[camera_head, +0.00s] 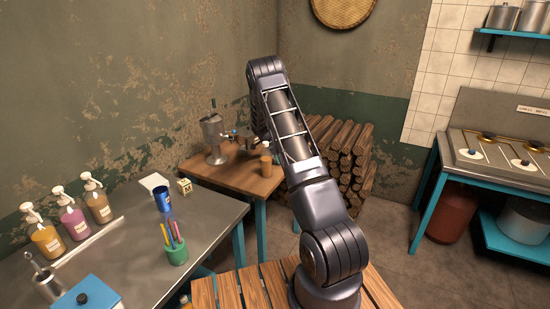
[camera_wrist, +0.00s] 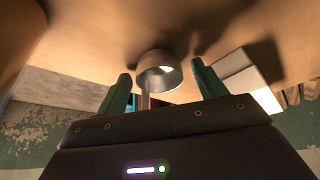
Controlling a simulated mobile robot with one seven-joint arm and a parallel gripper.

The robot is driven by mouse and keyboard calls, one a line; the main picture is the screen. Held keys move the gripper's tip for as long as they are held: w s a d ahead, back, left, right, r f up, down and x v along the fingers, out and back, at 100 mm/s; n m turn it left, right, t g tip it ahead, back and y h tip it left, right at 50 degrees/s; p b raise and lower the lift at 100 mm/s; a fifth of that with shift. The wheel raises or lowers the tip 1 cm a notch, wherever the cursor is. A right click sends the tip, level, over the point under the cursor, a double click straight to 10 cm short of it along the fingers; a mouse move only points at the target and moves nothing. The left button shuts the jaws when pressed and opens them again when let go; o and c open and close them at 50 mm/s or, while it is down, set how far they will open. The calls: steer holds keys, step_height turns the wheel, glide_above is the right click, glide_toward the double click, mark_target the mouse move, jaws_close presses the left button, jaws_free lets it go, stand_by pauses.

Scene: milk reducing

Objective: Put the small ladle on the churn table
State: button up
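The small ladle (camera_wrist: 160,72) shows in the wrist view as a round metal bowl with a thin handle running down between my fingers. My gripper (camera_wrist: 163,88) has its two green fingers apart, one on each side of the ladle, with a visible gap to the bowl on both sides. The ladle's bowl is close to a wooden surface; whether it touches is hard to tell. In the head view, the churn table (camera_head: 236,180) is a small wooden table in the corner. My gripper (camera_head: 243,139) is low over it, partly hidden by my arm. The ladle cannot be made out there.
Stacked firewood (camera_head: 348,150) is behind my arm. The metal counter (camera_head: 120,255) at left holds pump bottles, a blue can (camera_head: 163,200) and a green pen holder (camera_head: 177,253).

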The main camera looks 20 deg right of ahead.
steer(key=shift+r, duration=0.1)
steer(key=v, duration=1.2)
steer(key=s+a+r+n+t+y, duration=0.25)
steer(key=s+r+n, duration=0.55)
steer(key=s+r, duration=1.85)
steer(key=s+a+n, duration=0.1)
steer(key=s+n, duration=0.2)
steer(key=s, duration=0.7)
steer(key=s+a+n+t+y, duration=0.1)
steer(key=s+a+n, duration=0.1)
steer(key=s, duration=0.8)
steer(key=s+a+n+y, duration=0.1)
steer(key=s+n, duration=0.2)
steer(key=s, duration=0.8)
steer(key=shift+a+r+n+t, duration=0.25)
steer(key=shift+r+n+t, duration=0.1)
steer(key=shift+r+n, duration=0.05)
